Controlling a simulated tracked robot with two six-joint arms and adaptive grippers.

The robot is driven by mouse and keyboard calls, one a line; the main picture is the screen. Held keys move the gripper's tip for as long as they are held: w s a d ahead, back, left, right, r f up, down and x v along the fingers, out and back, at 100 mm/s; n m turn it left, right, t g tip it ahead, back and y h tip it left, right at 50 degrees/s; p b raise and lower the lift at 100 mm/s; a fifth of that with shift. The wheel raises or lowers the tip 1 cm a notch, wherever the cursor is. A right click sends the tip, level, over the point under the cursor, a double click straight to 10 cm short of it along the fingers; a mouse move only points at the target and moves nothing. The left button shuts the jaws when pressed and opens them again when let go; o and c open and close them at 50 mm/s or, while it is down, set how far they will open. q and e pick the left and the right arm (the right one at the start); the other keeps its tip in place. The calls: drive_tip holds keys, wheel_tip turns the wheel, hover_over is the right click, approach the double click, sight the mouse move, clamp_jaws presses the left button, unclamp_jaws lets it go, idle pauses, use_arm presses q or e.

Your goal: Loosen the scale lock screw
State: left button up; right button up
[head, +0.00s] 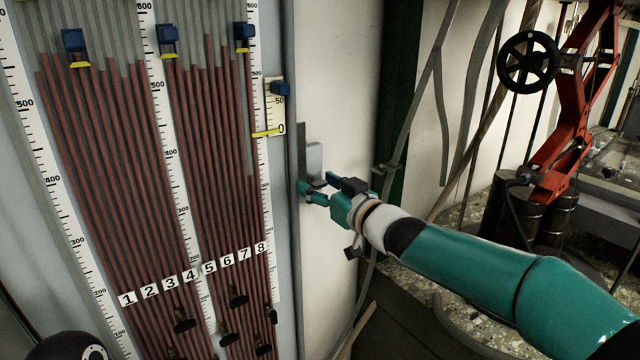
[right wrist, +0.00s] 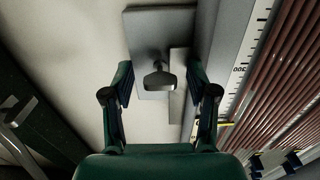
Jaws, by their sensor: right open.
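The screw's small grey knob (right wrist: 160,78) shows in the right wrist view, in front of a grey plate (right wrist: 150,25). I take it for the scale lock screw. In the head view the plate (head: 314,155) sits at the right edge of the gauge board, and the knob cannot be made out. My right gripper (head: 320,188) is open at the plate in the head view. In the right wrist view its fingers (right wrist: 161,88) stand on either side of the knob, with gaps visible; contact cannot be told. My left gripper is not in view.
The gauge board (head: 277,200) carries several reddish tubes (head: 110,140), white scales and blue sliders (head: 167,40). A short scale (head: 274,110) with a yellow pointer is above the plate. A red jack (head: 565,130) with a black handwheel (head: 528,60) stands right. Hoses hang beside a dark green post.

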drive_tip(key=shift+w+a, duration=0.1)
clamp_jaws()
idle(0.3)
drive_tip(key=shift+n, duration=0.4)
drive_tip(key=n+b, duration=0.1)
drive_tip(key=n, duration=0.2)
drive_tip(key=shift+n, duration=0.3)
drive_tip(key=n+b, duration=0.1)
drive_tip(key=n, duration=0.3)
drive_tip(key=shift+f, duration=0.1)
drive_tip(key=n+b, duration=0.1)
drive_tip(key=n, duration=0.4)
drive_tip(key=n+b, duration=0.1)
drive_tip(key=n, duration=0.3)
drive_tip(key=shift+f+n+b, duration=0.1)
drive_tip(key=shift+n+b, duration=0.2)
drive_tip(key=shift+n, duration=0.1)
drive_tip(key=shift+a+f, duration=0.1)
